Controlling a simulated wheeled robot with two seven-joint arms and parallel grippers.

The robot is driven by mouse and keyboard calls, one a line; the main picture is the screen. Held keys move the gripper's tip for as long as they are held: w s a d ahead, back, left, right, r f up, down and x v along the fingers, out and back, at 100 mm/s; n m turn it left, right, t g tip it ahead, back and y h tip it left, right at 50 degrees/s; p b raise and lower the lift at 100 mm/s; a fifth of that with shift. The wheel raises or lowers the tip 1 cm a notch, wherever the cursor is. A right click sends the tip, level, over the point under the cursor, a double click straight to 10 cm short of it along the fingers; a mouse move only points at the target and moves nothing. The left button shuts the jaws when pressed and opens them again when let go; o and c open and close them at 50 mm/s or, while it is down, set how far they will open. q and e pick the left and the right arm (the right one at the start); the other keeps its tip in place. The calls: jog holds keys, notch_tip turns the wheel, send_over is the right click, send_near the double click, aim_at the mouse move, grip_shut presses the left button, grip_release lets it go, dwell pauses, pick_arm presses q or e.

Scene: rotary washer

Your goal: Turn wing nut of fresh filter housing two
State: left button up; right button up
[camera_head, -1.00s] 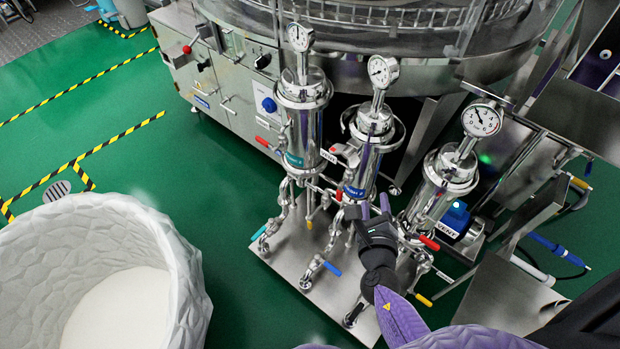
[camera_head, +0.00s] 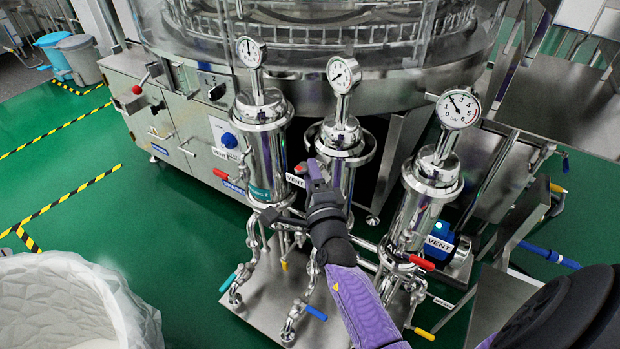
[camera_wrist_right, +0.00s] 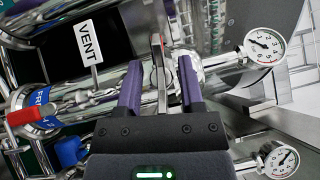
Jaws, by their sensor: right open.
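Three upright steel filter housings stand in a row: left (camera_head: 268,165), middle (camera_head: 343,180) and right (camera_head: 425,190), each with a gauge on top. Gaps show beside the metal piece. My left gripper is out of view.
A white VENT tag (camera_wrist_right: 86,42) is close left of the fingers in the wrist view. Red-handled (camera_head: 421,262) and blue-handled valves (camera_head: 316,313) surround the housings. The rotary washer (camera_head: 310,85) stands behind. A white textured bin (camera_head: 60,300) is at lower left, with green floor between.

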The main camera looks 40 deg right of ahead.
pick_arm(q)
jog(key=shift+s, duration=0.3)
pick_arm(e)
jog(key=shift+w, duration=0.1)
